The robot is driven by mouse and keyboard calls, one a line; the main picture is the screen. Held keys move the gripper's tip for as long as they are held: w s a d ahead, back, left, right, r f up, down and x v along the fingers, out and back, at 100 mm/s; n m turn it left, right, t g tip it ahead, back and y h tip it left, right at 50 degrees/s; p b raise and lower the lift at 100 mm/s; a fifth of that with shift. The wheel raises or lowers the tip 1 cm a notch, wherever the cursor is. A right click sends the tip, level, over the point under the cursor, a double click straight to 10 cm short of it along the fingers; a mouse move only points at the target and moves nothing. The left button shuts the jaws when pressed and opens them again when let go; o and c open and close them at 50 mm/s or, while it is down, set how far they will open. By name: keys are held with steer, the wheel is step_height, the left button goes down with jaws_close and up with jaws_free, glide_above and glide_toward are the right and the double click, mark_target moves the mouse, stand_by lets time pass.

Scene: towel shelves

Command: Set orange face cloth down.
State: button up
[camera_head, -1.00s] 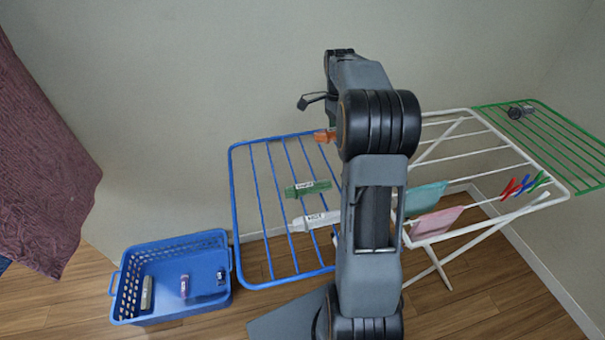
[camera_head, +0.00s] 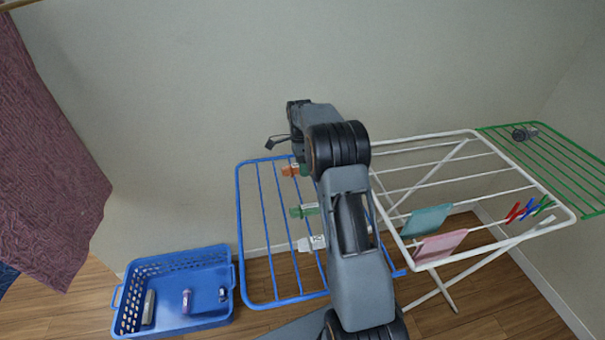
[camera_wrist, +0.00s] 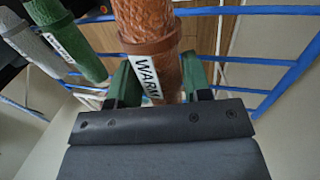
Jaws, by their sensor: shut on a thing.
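The orange face cloth (camera_wrist: 150,30) is a roll with a band and a white label reading "WARM". My gripper (camera_wrist: 157,88) has its green fingers shut on the roll from both sides in the wrist view. In the head view the orange cloth (camera_head: 291,170) shows at the far part of the blue rack (camera_head: 240,225), left of my arm. My arm hides part of the rack and most of the gripper there. Whether the cloth touches the rack bars, I cannot tell.
A green roll (camera_head: 302,211) and a white roll (camera_head: 312,243) lie on the blue rack, nearer than the orange one. A blue basket (camera_head: 232,262) with several small items stands lower left. A white rack (camera_head: 530,185) with cloths and clothespins stands right.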

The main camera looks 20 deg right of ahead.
steer(key=shift+w+a+f, duration=0.1)
steer(key=shift+f, duration=1.55)
steer(key=shift+f, duration=0.1)
steer(key=shift+f, duration=0.1)
steer(key=o, duration=0.9)
steer(key=shift+o, duration=0.2)
